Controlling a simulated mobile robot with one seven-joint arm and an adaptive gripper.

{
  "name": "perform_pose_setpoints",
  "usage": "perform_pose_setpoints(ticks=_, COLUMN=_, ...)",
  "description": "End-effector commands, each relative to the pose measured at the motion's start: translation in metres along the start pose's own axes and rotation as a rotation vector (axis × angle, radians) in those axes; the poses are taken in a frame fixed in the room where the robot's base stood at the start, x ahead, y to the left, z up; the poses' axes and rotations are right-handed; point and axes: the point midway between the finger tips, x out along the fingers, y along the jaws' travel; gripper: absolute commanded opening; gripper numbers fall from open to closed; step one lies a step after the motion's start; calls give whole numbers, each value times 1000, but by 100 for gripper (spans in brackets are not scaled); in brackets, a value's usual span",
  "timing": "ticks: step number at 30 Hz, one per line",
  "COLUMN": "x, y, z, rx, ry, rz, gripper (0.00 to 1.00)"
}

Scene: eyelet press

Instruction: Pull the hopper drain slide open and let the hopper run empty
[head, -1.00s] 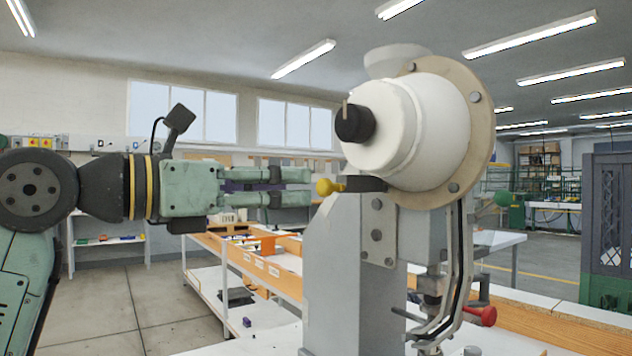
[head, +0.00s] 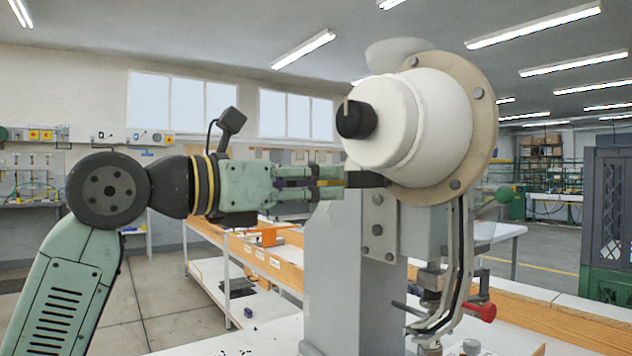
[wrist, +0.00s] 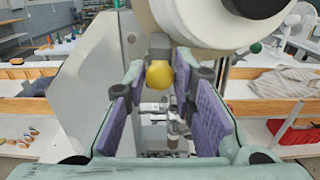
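The white hopper (head: 440,125) of the eyelet press sits high on a grey column, with a tan flange ring around it and a black knob (head: 355,120) on its front. The dark drain slide (head: 368,180) is under the hopper. Its yellow ball knob (wrist: 159,74) shows in the wrist view, between my finger pads. My gripper (head: 328,183) is open around the knob, with a gap on each side of it. In the head view my fingers mostly hide the knob. The hopper's inside is not visible.
The grey press column (head: 340,265) stands just below the slide and my fingertips. A red-knobbed lever (head: 487,312) and a green ball (head: 504,195) are at its right. Workbenches stand behind. The space left of the hopper, along my arm, is free.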

Motion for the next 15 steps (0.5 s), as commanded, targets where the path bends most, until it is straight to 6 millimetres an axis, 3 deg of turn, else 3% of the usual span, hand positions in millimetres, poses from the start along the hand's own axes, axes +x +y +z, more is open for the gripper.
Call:
perform_pose_setpoints(ticks=9, x=0, y=0, z=0, rx=0, ry=0, rz=0, gripper=0)
perform_pose_setpoints(ticks=15, x=0, y=0, z=0, rx=0, ry=0, rz=0, gripper=0)
